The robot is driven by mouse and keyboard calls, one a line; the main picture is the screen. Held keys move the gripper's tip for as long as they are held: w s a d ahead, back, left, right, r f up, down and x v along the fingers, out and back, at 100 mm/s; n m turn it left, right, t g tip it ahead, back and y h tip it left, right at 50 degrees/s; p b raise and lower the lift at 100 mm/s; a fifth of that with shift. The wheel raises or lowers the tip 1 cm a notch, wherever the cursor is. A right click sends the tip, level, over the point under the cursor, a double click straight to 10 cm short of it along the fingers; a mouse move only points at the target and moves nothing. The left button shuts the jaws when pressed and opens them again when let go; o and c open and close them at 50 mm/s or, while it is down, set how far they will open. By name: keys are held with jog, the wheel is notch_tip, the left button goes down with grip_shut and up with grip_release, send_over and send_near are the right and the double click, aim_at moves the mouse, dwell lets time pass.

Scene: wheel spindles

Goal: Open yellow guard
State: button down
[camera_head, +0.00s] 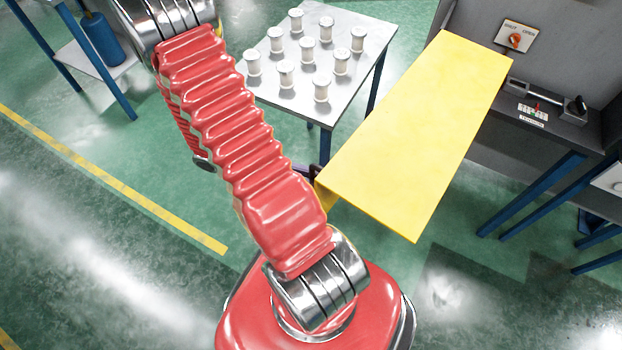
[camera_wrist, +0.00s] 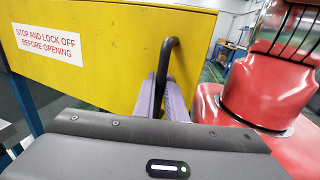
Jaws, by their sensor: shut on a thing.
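The yellow guard (camera_head: 420,135) reaches out from the grey machine toward my base in the head view, a broad flat panel seen from above. In the wrist view the guard (camera_wrist: 110,50) fills the upper left, with a white label reading "STOP AND LOCK OFF BEFORE OPENING" (camera_wrist: 48,44). A dark bent bar handle (camera_wrist: 164,65) stands at its right end. My gripper (camera_wrist: 168,97) has its purple fingers on either side of the handle, shut on it. In the head view my arm hides most of the gripper, near the guard's near left corner.
A table (camera_head: 372,75) with several white spools (camera_head: 308,50) stands left of the guard. The grey machine (camera_head: 470,20) has a rotary switch (camera_head: 515,41) and a lever labelled "TENSION" (camera_head: 575,106). Blue legs stand below it at right. Green floor is open at front and left.

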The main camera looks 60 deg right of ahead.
jog(key=c, duration=2.1)
grip_release()
jog(key=v, duration=1.3)
jog(key=shift+w+a, duration=0.1)
jog(key=shift+w, duration=0.3)
